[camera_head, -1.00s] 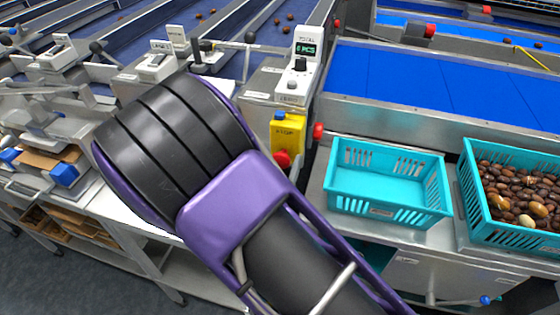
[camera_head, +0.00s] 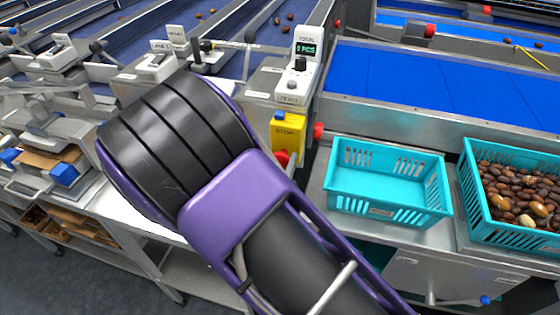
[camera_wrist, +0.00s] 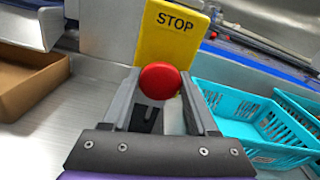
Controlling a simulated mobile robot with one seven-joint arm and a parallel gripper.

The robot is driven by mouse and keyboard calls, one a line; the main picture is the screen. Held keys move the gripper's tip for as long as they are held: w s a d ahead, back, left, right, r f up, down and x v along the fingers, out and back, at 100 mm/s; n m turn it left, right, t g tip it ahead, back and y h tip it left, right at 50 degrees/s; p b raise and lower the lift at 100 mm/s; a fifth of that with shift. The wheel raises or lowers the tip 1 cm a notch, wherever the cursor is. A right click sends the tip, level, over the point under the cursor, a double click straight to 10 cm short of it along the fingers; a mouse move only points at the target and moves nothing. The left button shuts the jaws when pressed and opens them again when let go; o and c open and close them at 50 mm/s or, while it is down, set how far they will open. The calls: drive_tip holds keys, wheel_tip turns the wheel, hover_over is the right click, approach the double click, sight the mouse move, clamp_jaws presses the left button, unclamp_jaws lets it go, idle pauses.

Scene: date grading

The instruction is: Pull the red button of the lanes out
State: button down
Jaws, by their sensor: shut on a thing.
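The red stop button (camera_wrist: 160,81) sits on the front of a yellow box marked STOP (camera_wrist: 171,32). In the wrist view my gripper (camera_wrist: 160,88) has one finger on each side of the red button and is shut on it. In the head view the yellow box (camera_head: 287,138) stands below the counter display, and the red button (camera_head: 282,158) shows only in part beside my purple and black arm. My gripper's fingers are hidden there behind the arm.
An empty turquoise crate (camera_head: 391,207) stands right of the box, and a crate of dates (camera_head: 476,207) stands farther right. A counter display (camera_head: 305,50) is above the box. Blue conveyor lanes (camera_head: 440,85) lie behind. A brown box (camera_wrist: 28,85) is at left in the wrist view.

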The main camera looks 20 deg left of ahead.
drive_tip(key=shift+s, duration=0.55)
drive_tip(key=shift+c, duration=0.9)
unclamp_jaws()
drive_tip(key=shift+s, duration=0.1)
drive_tip(key=s+d, duration=0.2)
drive_tip(key=s, duration=1.5)
drive_tip(key=shift+s, duration=0.15)
